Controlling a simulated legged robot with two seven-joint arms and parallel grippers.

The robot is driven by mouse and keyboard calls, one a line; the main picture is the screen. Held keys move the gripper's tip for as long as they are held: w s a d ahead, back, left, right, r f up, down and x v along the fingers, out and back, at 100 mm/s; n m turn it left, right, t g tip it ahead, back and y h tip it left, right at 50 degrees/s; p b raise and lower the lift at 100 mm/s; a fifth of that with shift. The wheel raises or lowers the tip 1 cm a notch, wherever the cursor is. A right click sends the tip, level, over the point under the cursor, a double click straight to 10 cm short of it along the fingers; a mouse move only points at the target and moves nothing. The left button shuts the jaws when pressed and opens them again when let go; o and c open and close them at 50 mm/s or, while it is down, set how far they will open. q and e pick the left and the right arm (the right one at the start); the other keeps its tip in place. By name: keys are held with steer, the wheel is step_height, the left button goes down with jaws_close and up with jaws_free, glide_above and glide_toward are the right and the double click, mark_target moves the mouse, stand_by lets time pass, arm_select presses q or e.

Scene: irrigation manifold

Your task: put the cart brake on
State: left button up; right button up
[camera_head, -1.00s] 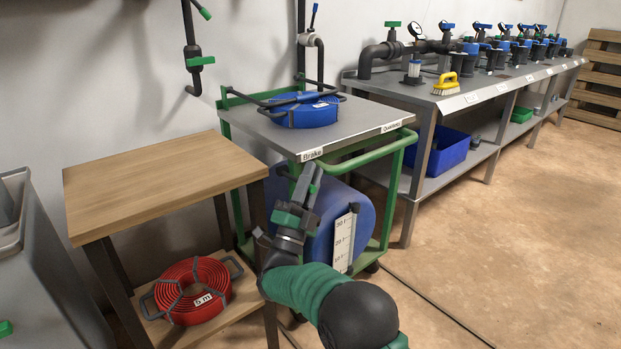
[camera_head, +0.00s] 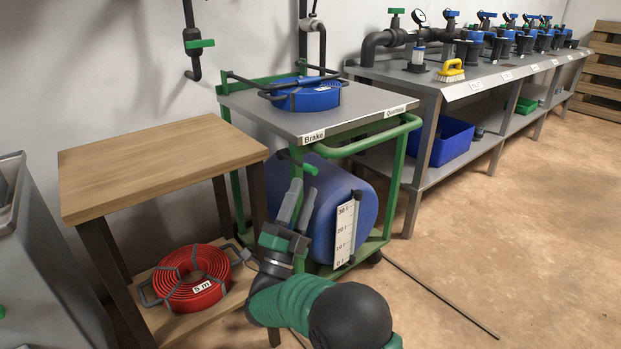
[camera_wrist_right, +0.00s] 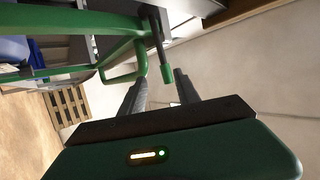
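The cart (camera_head: 359,116) has a green frame and a grey top. A "Brake" label (camera_head: 313,136) is on its near left corner. Under the label, a dark brake lever with a green grip (camera_head: 310,168) sticks out from the cart. The green grip also shows in the wrist view (camera_wrist_right: 167,74), beyond and between the fingers. My right gripper (camera_head: 302,190) is just below the lever, fingers pointing up. In the wrist view its fingers (camera_wrist_right: 157,90) are apart, with nothing held. My left gripper is not in view.
A blue hose coil (camera_head: 307,95) lies on the cart, and a blue drum (camera_head: 336,205) sits inside its frame. A wooden table (camera_head: 155,163) stands left, with a red hose coil (camera_head: 192,277) on its shelf. The floor at right is mostly clear.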

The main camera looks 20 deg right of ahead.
steer(key=v, duration=0.9)
steer(key=w+d+r+n+y+p, duration=0.3)
steer(key=w+n+y+p, duration=0.4)
steer(key=y, duration=0.3)
steer(key=s+d+f+n+g+y+p, duration=0.3)
steer(key=s+n+g+p, duration=0.5)
steer(key=s, duration=0.8)
steer(key=s+f+n+g+y+p, duration=0.1)
steer(key=s+n+g+y+p, duration=0.55)
steer(key=s, duration=0.95)
step_height(320, 180, up, 36)
steer(key=w+n+g+h+p, duration=0.1)
steer(key=p, duration=3.6)
steer(key=shift+f+g+p, duration=0.2)
steer(key=shift+g+p, duration=0.1)
steer(key=shift+g, duration=0.05)
